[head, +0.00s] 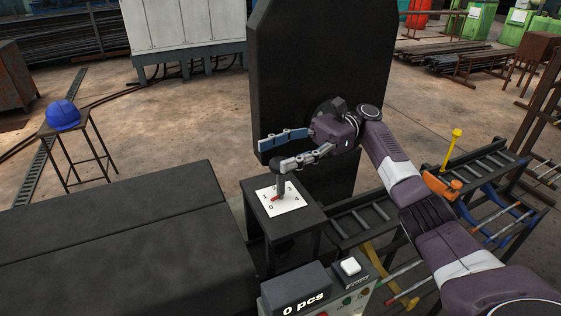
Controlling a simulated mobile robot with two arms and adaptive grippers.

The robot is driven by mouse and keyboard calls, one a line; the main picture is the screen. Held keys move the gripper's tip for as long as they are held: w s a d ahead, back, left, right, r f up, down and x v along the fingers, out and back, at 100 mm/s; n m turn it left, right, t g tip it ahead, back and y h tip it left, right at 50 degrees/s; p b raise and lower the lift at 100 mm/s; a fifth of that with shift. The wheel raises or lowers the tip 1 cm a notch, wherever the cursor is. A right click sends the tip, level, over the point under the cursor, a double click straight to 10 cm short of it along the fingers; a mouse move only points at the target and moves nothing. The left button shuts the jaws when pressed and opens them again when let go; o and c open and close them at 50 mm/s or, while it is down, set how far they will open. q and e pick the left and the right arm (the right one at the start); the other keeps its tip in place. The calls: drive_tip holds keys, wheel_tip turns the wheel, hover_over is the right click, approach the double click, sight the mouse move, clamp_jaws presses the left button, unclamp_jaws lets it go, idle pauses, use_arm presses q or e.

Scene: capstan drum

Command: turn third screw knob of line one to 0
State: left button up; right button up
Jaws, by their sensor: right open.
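A white dial plate (296,203) with printed numbers lies on top of a dark stand, in the middle of the head view. A "0" shows at its near left and a "1" at its left. A red pointer or knob part (275,199) sits on the plate, near its left middle. My right gripper (272,166) is over the plate with its fingers spread. One grey finger reaches down to the dial and hides part of the knob; I cannot tell whether it touches. The blue finger is higher and apart from it. My left gripper is not in view.
A tall black panel (270,60) stands behind the dial. A counter box reading "0 pcs" (302,303) and a white button (350,267) are in front. A dark table (120,240) fills the left. A blue helmet (62,115) rests on a stool. Conveyor frames stand right.

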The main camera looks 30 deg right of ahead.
wheel_tip(320, 180, up, 7)
drive_tip(key=shift+r, duration=0.2)
